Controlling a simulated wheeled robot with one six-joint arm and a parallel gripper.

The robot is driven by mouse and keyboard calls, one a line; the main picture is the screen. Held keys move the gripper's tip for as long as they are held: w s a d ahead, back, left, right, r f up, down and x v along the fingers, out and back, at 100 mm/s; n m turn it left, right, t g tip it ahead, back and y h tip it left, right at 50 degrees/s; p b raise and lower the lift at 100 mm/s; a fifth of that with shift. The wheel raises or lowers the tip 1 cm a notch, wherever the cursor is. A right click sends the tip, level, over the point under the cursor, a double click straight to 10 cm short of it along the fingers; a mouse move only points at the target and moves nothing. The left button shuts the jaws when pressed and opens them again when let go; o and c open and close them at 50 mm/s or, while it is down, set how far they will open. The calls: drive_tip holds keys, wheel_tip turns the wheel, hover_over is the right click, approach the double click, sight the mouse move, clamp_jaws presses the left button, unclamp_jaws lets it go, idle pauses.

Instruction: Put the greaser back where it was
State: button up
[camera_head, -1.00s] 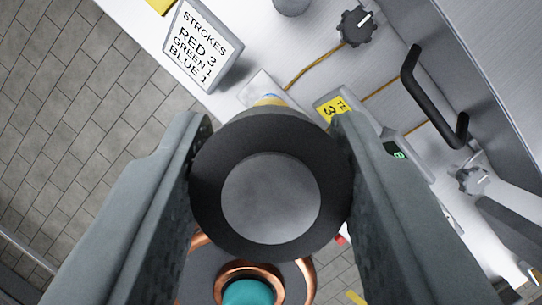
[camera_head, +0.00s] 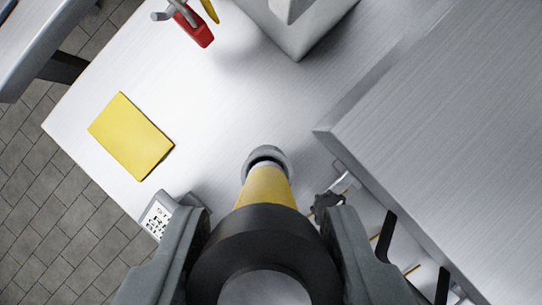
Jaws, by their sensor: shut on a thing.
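The greaser (camera_head: 266,190) has a yellow tapering body and a wide black collar with a grey end face. My gripper (camera_head: 268,228) is shut on the black collar, with one finger on each side. The yellow body points away from me, up the picture. A small round grey holder (camera_head: 282,161) with a dark opening stands on the bench right beyond the yellow tip. The tip overlaps the opening in the picture. I cannot tell whether it is inside or still above it.
A yellow sheet (camera_head: 130,137) lies on the pale bench (camera_head: 215,110) to the left. A black knob (camera_head: 326,204) and a large grey metal box (camera_head: 440,130) are at right. A red-handled tool (camera_head: 196,27) is at top.

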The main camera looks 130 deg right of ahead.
sight(267, 169)
drive_tip(key=shift+f, duration=3.45)
drive_tip(key=o, duration=1.1)
drive_tip(key=v, duration=1.2)
